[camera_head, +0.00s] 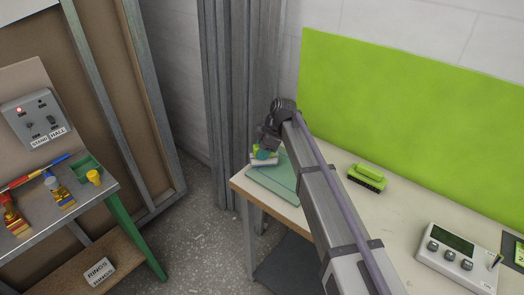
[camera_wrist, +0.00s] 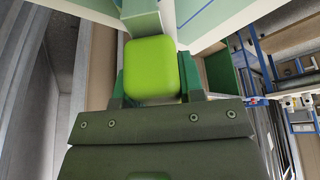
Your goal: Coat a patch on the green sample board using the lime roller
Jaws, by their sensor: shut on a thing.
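My gripper (camera_head: 266,150) is at the far left corner of the workbench, shut on the lime handle of the roller (camera_wrist: 152,68). Its dark green fingers stand on both sides of the handle in the wrist view. A grey-green bar runs from the handle to the top edge there. In the head view the roller (camera_head: 263,161) is small and partly hidden by the gripper. The pale green sample board (camera_head: 277,186) lies on the bench just below it, partly hidden by my arm. A blue line crosses the board (camera_wrist: 207,18) in the wrist view. I cannot tell whether the roller touches it.
A lime block with dark bristles (camera_head: 367,177) lies right of my arm. A grey meter (camera_head: 458,258) stands at the bench's front right. A large lime panel (camera_head: 415,105) rises behind the bench. A tool shelf (camera_head: 75,205) stands at left across a floor gap.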

